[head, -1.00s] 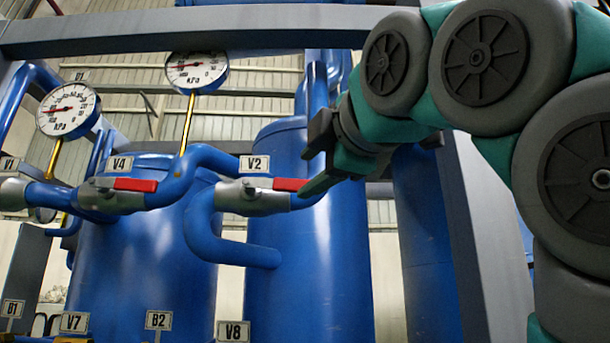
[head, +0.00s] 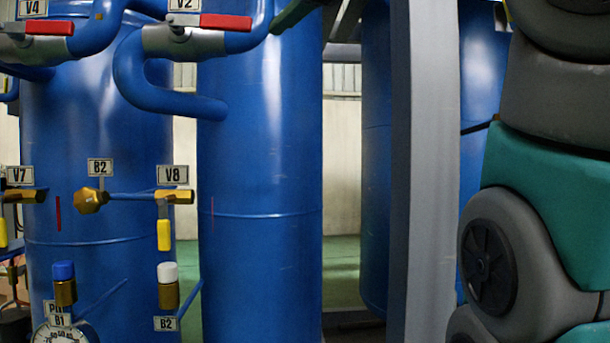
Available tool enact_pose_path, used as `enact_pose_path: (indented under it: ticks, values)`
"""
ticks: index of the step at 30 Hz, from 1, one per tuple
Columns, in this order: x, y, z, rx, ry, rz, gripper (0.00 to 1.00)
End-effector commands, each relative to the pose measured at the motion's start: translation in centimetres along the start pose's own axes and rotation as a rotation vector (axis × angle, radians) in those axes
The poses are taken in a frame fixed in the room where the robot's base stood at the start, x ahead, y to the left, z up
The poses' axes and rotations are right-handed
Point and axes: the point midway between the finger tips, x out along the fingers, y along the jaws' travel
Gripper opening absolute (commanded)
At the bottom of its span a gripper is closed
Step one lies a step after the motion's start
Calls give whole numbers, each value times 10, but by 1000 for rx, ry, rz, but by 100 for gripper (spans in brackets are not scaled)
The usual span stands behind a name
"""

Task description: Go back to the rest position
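My gripper (head: 292,14) shows only as a dark finger cut off by the top edge, right of the V2 valve's red handle (head: 226,22). The rest of it is out of view, so I cannot tell its opening. My arm (head: 545,180) fills the right side, grey and teal. The V2 handle lies level along its pipe, and so does the V4 valve's red handle (head: 40,27).
Two large blue tanks (head: 265,170) (head: 100,130) stand at left and centre. A grey upright post (head: 425,180) stands between the tanks and my arm. Small brass valves V7 (head: 25,196) and V8 (head: 175,197) sit lower down. A pressure gauge (head: 58,334) shows at the bottom left.

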Motion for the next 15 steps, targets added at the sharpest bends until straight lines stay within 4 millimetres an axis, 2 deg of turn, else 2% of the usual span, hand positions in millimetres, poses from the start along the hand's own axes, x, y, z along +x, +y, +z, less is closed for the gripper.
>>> enact_pose_path:
  ticks: [15]
  values:
    - [26,-19,31,186,-56,-104,57]
